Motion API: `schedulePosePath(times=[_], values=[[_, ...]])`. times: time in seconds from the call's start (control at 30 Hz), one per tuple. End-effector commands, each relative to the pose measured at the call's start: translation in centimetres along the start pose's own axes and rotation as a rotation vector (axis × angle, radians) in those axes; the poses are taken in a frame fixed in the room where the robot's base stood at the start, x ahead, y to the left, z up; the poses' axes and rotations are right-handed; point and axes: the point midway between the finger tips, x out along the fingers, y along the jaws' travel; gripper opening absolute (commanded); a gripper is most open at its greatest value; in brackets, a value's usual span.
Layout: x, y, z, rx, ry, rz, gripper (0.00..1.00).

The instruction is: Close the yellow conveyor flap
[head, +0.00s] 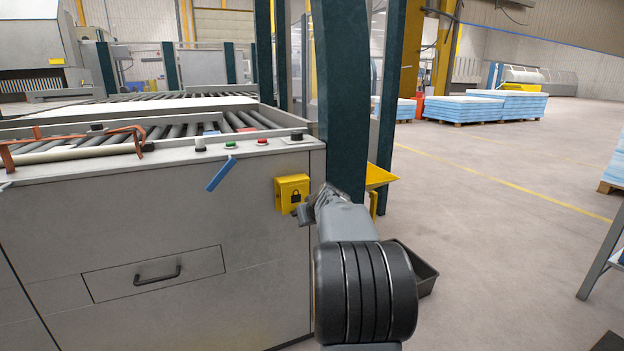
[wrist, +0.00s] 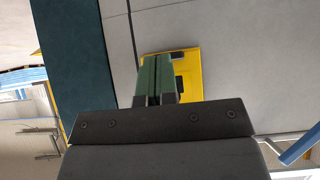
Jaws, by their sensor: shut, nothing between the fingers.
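The yellow conveyor flap (head: 381,177) juts out to the right from behind the dark green post, tilted. The post hides its left part. In the wrist view a yellow strip at the left (wrist: 46,75), beyond the post, looks like the flap. My gripper (head: 306,206) is beside the yellow lock box, left of the post and apart from the flap. In the wrist view my gripper (wrist: 157,72) has its green fingers together and empty, in front of the lock box. I cannot tell whether the fingertips touch the box.
The yellow lock box (head: 291,193) sits on the grey cabinet (head: 110,225). The dark green post (head: 342,100) stands between my gripper and the flap. A blue handle (head: 220,174) hangs at the cabinet's top edge. Open floor lies to the right.

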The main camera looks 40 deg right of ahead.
Motion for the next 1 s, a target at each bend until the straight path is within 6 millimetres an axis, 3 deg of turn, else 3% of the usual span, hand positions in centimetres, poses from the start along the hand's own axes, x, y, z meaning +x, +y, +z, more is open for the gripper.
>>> schedulePosePath(times=[0.1,0.4,1.0], values=[[1.7,-0.7,0.2,-0.006,0.000,-0.008,0.00],[4.2,-1.4,-0.2,-0.014,0.000,-0.016,0.00],[5.6,-1.1,-0.7,-0.010,0.001,-0.012,0.00]])
